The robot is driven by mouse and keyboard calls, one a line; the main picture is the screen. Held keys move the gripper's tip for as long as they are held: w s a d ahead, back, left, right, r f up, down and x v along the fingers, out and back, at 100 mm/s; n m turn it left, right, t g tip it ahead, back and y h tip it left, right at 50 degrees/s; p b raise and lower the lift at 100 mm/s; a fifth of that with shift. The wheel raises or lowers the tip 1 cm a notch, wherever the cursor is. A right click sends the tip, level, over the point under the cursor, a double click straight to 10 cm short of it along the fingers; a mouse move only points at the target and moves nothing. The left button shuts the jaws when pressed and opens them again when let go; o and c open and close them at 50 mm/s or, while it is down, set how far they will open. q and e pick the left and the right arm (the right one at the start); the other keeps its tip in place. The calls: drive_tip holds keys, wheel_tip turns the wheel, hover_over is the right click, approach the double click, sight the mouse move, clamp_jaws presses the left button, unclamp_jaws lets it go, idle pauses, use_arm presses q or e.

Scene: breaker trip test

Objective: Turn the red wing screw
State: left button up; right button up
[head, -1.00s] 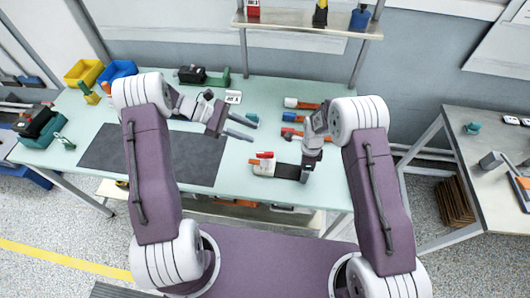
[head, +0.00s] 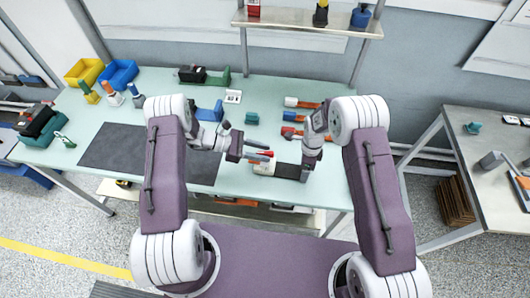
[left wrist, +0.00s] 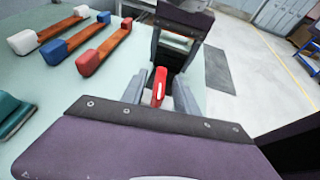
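The red wing screw (left wrist: 159,86) stands between the two fingers of my left gripper (left wrist: 160,92) in the left wrist view. A small gap seems to show on each side, so the fingers look open around it. In the head view my left gripper (head: 262,154) is over the small white and black unit (head: 263,169), with the red screw (head: 268,153) at its fingertips. My right gripper (head: 306,172) points down at the dark right end of that unit. Its fingertips are too small and hidden to tell whether they grip it.
Orange bars with white, blue and red ends (head: 303,103) lie behind the unit. A teal block (head: 252,118) and a blue block (head: 210,111) lie on the table (head: 270,92). A dark mat (head: 105,146) is at left. Yellow (head: 83,71) and blue (head: 118,73) bins stand at back left.

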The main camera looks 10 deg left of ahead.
use_arm(q)
drive_tip(key=shift+w+d+f, duration=0.1)
drive_tip(key=shift+d+f, duration=0.15)
drive_tip(key=shift+d, duration=0.3)
clamp_jaws()
drive_tip(key=shift+t, duration=0.3)
drive_tip(key=shift+r+n+t+y, duration=0.1)
drive_tip(key=shift+n+t+y, duration=0.2)
drive_tip(key=shift+n+t, duration=0.75)
drive_tip(key=n+t+y, duration=0.1)
drive_tip(key=n+t, duration=0.1)
drive_tip(key=n+t+y, duration=0.1)
drive_tip(key=n+t, duration=0.1)
drive_tip(key=shift+d+n+t+y, duration=0.15)
drive_tip(key=shift+n+t+y, duration=0.1)
drive_tip(key=shift+n+y, duration=0.1)
drive_tip(key=shift+n+t+y, duration=1.5)
drive_tip(key=shift+n+y, duration=0.65)
drive_tip(key=shift+n, duration=0.05)
